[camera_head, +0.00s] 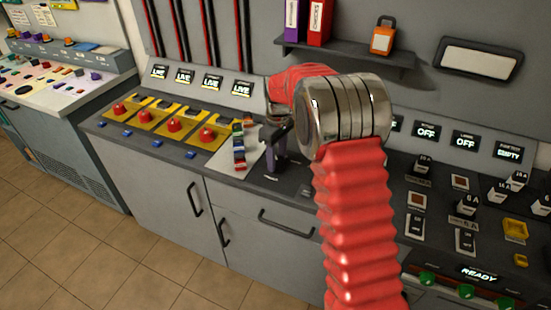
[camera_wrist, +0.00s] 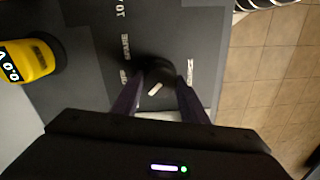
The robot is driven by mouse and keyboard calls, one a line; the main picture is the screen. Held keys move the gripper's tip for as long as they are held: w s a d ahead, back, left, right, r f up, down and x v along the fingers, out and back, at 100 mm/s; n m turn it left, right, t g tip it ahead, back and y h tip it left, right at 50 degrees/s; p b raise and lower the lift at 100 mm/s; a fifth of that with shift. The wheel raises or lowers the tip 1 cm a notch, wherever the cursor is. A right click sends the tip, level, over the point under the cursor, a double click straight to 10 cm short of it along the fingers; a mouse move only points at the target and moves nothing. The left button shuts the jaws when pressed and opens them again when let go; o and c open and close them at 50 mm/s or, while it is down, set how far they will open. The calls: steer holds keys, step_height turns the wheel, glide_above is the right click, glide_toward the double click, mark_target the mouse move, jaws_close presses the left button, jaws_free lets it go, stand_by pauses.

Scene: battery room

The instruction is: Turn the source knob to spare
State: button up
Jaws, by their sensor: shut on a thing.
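The source knob (camera_wrist: 152,70) is dark and round, with a short white mark set at a slant, on a dark panel in the wrist view. A SPARE label (camera_wrist: 127,46) is printed beside it, and other white lettering surrounds it, partly too blurred to read. My gripper (camera_wrist: 157,82) has its two purple fingers closed on the knob from either side. In the head view my gripper (camera_head: 274,168) points down at the counter, and the knob is hidden by the fingers. I cannot tell which label the white mark points to.
A row of red buttons on yellow plates (camera_head: 172,124) lies left of my gripper, and a rack of small coloured pieces (camera_head: 239,148) stands close beside it. A yellow object (camera_wrist: 28,60) is at the left of the wrist view. Switches (camera_head: 466,205) fill the right counter. A shelf (camera_head: 345,55) hangs behind.

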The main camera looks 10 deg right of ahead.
steer(key=shift+m, duration=0.4)
steer(key=m, duration=0.4)
steer(key=shift+d, duration=0.15)
steer(key=m, duration=0.4)
steer(key=shift+m, duration=0.4)
steer(key=m, duration=0.4)
steer(key=shift+m, duration=0.3)
steer(key=shift+m+t, duration=0.3)
steer(key=shift+m, duration=1.6)
steer(key=shift+a, duration=0.2)
steer(key=o, duration=1)
steer(key=shift+d, duration=0.1)
steer(key=shift+o, duration=0.2)
